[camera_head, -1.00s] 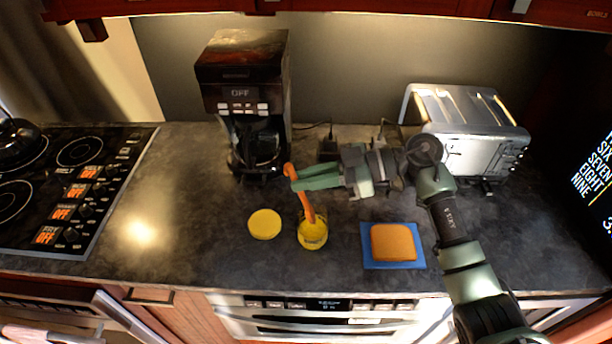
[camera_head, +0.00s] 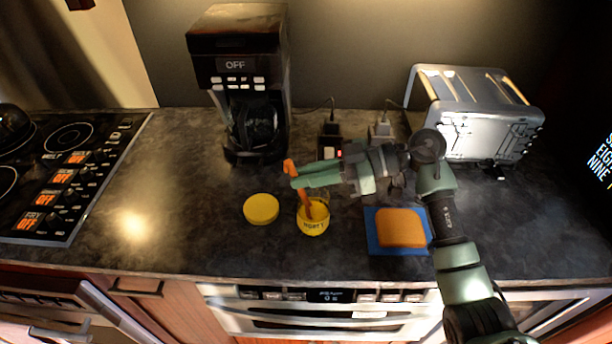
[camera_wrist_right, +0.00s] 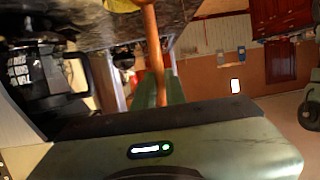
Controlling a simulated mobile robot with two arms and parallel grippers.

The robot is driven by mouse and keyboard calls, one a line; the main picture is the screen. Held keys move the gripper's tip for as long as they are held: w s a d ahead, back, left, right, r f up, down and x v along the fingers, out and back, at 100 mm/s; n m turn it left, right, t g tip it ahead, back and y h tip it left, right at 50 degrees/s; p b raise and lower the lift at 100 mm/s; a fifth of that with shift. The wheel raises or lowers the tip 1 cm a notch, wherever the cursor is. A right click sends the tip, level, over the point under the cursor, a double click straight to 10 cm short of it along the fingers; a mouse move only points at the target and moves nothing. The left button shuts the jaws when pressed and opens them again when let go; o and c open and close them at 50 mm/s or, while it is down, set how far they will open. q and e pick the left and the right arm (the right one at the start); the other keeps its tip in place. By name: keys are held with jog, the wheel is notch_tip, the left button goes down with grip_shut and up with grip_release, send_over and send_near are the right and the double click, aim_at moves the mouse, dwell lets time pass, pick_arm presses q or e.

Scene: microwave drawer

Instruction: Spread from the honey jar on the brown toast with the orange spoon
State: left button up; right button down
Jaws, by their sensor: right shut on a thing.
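The orange spoon (camera_head: 305,198) stands tilted with its lower end inside the honey jar (camera_head: 313,226). The jar is yellow, upright and open on the counter. My right gripper (camera_head: 294,183) is shut on the spoon's upper part, above the jar. In the right wrist view the spoon (camera_wrist_right: 151,40) runs between the fingers toward the jar, of which only a yellow bit shows at the top edge. The brown toast (camera_head: 401,227) lies flat on a blue square (camera_head: 385,250) to the right of the jar. My left gripper is not in view.
A yellow lid (camera_head: 261,209) lies left of the jar. A coffee maker (camera_head: 238,75) stands behind, and a silver toaster (camera_head: 480,115) is at back right. A cooktop (camera_head: 60,165) is at far left. Bare counter lies between lid and cooktop.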

jog(key=shift+f, duration=0.8)
dwell(1.5)
notch_tip(320, 180, up, 7)
jog(key=p, duration=0.8)
dwell(0.3)
jog(key=shift+r, duration=0.1)
notch_tip(320, 180, up, 6)
jog(key=p, duration=0.8)
send_over(306, 194)
jog(key=shift+w, duration=0.1)
dwell(0.3)
